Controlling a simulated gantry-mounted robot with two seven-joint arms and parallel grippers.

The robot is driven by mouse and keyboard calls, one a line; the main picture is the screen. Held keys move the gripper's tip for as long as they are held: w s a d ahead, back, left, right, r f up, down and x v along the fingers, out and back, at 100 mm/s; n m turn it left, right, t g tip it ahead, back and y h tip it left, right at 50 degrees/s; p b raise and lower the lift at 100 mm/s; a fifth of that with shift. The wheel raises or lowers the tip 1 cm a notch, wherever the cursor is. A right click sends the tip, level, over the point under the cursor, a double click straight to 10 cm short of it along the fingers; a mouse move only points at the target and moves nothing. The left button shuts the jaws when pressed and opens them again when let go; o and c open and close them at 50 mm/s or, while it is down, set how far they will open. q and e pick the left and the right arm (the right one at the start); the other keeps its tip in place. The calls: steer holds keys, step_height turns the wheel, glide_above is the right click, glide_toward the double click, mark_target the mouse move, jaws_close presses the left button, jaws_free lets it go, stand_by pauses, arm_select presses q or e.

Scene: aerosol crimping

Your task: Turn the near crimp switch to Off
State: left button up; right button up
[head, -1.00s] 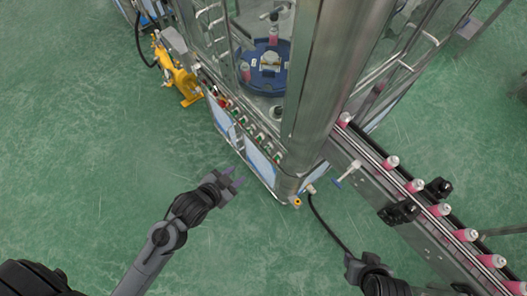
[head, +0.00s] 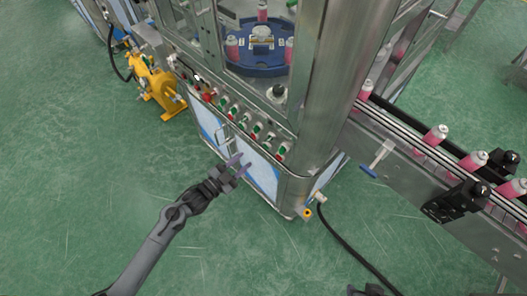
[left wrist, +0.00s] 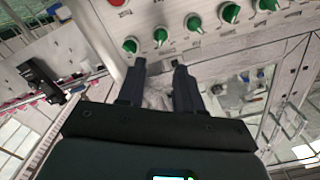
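Labels are too small to read, so I cannot tell which knob is the near crimp switch. My left gripper (head: 240,166) is open and empty, in front of the cabinet below the panel. Its two fingers (left wrist: 160,75) point towards the knobs, apart from them. Only a dark bit of my right arm shows at the bottom edge.
A conveyor (head: 415,150) with pink cans runs along the right, with a blue-handled lever (head: 378,160) on its side. A yellow device (head: 158,88) stands left of the machine. A glass enclosure holds a blue turntable (head: 240,60). The green floor (head: 90,200) is clear.

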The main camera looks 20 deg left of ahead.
mark_target(266, 141)
arm_select(q)
steer(key=shift+b+x, duration=0.75)
steer(key=shift+x, duration=4.85)
steer(key=shift+a, duration=0.1)
steer(key=shift+c, duration=0.3)
jaws_close()
